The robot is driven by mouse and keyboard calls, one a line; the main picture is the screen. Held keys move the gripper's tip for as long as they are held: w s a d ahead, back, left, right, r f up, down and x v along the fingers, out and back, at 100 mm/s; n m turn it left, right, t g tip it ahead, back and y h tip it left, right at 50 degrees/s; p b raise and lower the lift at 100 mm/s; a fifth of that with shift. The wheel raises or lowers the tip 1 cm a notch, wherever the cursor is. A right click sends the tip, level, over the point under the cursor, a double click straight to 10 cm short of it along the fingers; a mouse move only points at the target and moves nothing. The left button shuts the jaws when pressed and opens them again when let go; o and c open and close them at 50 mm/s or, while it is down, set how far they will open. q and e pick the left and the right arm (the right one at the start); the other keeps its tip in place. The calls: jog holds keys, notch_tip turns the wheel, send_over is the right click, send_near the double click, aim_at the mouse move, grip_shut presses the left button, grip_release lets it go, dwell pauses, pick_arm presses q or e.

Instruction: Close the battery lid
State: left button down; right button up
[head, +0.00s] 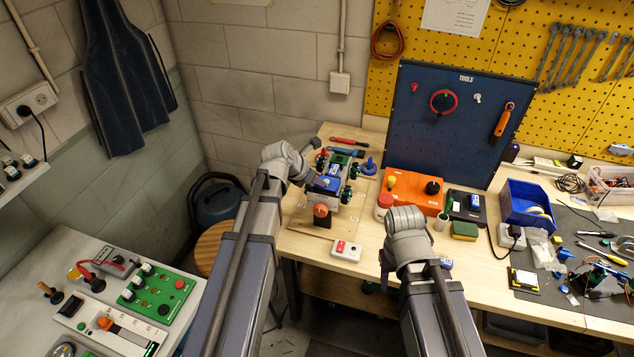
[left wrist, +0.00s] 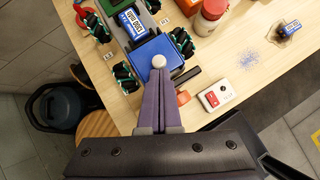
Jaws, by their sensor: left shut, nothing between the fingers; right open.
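The wheeled car (head: 322,199) stands on the wooden bench with green-hubbed wheels. Its blue lid (head: 327,184) has a pale round knob and also shows in the left wrist view (left wrist: 147,56). A blue and white battery (left wrist: 132,20) lies uncovered beyond the lid. My left gripper (head: 316,180) is over the car; in the left wrist view its fingers (left wrist: 160,74) are shut and empty, with the tips at the knob (left wrist: 158,61). Whether they touch it I cannot tell. My right gripper (head: 408,222) is open at the bench's front edge, its fingers mostly hidden.
A white box with a red button (head: 346,250) lies in front of the car. A red jar (head: 384,205) and an orange box (head: 414,190) stand to its right. A blue tool board (head: 455,120) rises behind. The bench between the white box and my right gripper is clear.

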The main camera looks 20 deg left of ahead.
pick_arm(q)
jog(key=w, duration=0.8)
jog(key=shift+d, duration=0.1)
jog(key=shift+s, duration=0.15)
jog(key=s, duration=0.1)
jog(key=s+a+r+p, duration=0.1)
jog(key=s+a, duration=0.1)
jog(key=s, duration=0.1)
jog(key=shift+r, duration=0.25)
jog(key=p+v, duration=0.8)
jog(key=v, duration=0.1)
jog(key=shift+r, duration=0.2)
